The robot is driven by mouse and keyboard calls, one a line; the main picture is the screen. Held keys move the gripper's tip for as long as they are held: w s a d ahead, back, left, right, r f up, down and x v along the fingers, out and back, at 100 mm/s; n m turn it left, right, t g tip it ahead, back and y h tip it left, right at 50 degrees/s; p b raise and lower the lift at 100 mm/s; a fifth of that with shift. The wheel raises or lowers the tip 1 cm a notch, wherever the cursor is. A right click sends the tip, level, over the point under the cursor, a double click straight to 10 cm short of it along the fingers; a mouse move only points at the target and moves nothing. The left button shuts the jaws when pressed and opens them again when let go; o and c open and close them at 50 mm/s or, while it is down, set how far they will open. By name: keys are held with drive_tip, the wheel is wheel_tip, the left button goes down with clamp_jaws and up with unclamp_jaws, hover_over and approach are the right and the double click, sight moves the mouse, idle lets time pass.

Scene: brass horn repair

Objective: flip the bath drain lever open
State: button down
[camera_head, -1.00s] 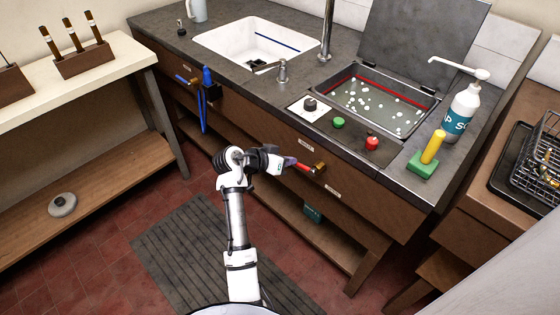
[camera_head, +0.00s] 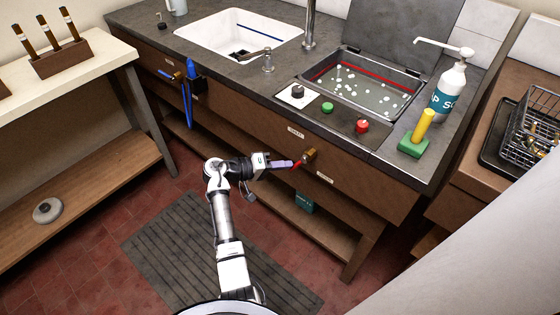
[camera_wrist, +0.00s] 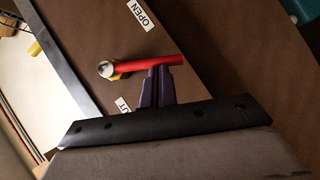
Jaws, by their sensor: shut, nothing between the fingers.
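The drain lever (camera_head: 297,165) is a red handle on a brass valve (camera_head: 310,155) on the wooden front below the bath. My gripper (camera_head: 291,164) is shut, with purple fingers. In the wrist view its fingertips (camera_wrist: 160,70) are at the lever's side, near its free end, and appear to touch it. Nothing is between the fingers.
The bath (camera_head: 365,90) holds cloudy liquid with white floating bits. Green (camera_head: 327,107) and red (camera_head: 362,125) knobs sit on its front ledge. A blue item (camera_head: 190,85) hangs from the cabinet at left.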

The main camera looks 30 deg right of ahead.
drive_tip(key=shift+s+d+f+n+g+h+b, duration=0.1)
drive_tip(key=shift+s+d+f+n+g+h, duration=0.25)
drive_tip(key=shift+n, duration=0.3)
drive_tip(key=shift+s+f+n+g+h+b, duration=0.15)
drive_tip(key=shift+s+f+n+h, duration=0.15)
drive_tip(key=shift+s+n+h, duration=0.3)
drive_tip(key=shift+s+d+f+n+g+h+b, duration=0.1)
drive_tip(key=shift+s+d+f+n+g+h, duration=0.2)
drive_tip(key=shift+n, duration=0.45)
drive_tip(key=shift+s+a, duration=0.1)
